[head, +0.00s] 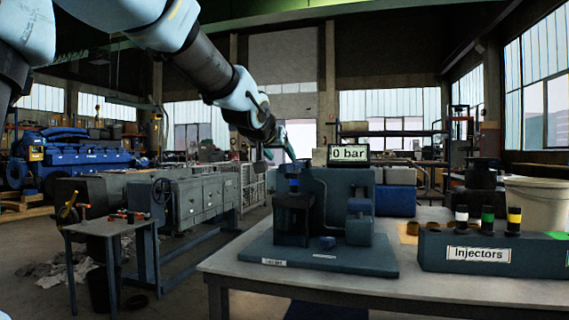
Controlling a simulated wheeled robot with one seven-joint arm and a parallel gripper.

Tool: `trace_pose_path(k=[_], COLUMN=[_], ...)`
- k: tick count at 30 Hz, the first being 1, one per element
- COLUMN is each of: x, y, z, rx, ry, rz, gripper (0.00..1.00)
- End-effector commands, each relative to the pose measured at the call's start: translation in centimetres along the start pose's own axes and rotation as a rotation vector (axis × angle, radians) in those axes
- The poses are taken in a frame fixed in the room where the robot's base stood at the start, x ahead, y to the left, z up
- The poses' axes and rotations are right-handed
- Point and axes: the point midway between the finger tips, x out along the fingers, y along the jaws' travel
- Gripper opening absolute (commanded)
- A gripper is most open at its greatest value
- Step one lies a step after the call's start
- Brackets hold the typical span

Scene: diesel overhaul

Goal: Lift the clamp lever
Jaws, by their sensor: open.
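A dark blue-grey test stand (337,190) with a display reading "0 bar" (348,154) stands on the table. A dark injector with a blue band (294,184) is upright at its left side, above a dark block (292,215). My gripper (274,153) hangs at the end of my arm, just above and left of the injector. It is open and appears empty. The clamp lever cannot be clearly told apart; the slim parts near my gripper are too small to separate. I cannot tell whether my gripper touches anything.
The table (430,290) has a bare front edge. An "Injectors" rack (490,253) holding white-, green- and yellow-banded injectors is at right, with a pale bucket (538,205) behind. A small side table (108,226) with tools stands at left.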

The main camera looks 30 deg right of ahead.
Motion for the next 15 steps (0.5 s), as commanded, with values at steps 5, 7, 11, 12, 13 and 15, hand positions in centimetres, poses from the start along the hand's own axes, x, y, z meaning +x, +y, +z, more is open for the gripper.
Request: trace_pose_path(k=[5,7,11,12,13,15], x=[3.4,4.5,6.0,6.4,6.6,6.9], y=[-0.1,-0.1,-0.1,-0.1,-0.1,-0.1], z=[-0.1,-0.1,0.0,0.0,0.0,0.0], rx=[0.0,0.0,0.0,0.0,-0.001,-0.001], ry=[-0.004,-0.004,-0.003,-0.003,-0.002,-0.001], rz=[-0.003,-0.002,-0.002,-0.002,-0.001,-0.001], gripper=[0.61,0.61,0.61,0.61,0.61,0.61])
